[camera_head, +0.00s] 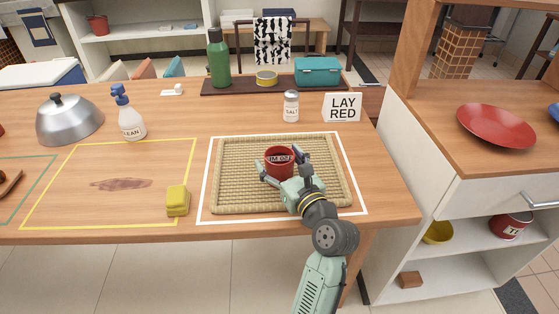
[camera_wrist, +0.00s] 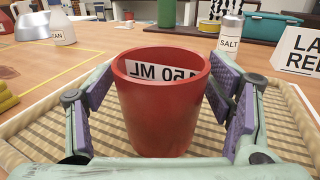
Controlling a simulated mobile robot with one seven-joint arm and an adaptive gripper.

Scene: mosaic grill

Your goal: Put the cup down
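The red cup (camera_head: 279,153) has a white label and stands upright on the woven tray (camera_head: 230,200), near its middle. In the wrist view the cup (camera_wrist: 160,110) fills the centre, its open rim facing up. My gripper (camera_head: 280,165) is around the cup, one finger on each side. In the wrist view, gaps show between the finger pads and the cup wall on both sides, so my gripper (camera_wrist: 167,100) looks open. The cup's base is partly hidden by my gripper in the head view.
A white outline surrounds the tray. A yellow sponge (camera_head: 178,201) lies to the left, by a dark stain (camera_head: 122,184). A salt shaker (camera_head: 291,106) and a "LAY RED" sign (camera_head: 342,107) stand behind. A red plate (camera_head: 496,127) is on the right counter.

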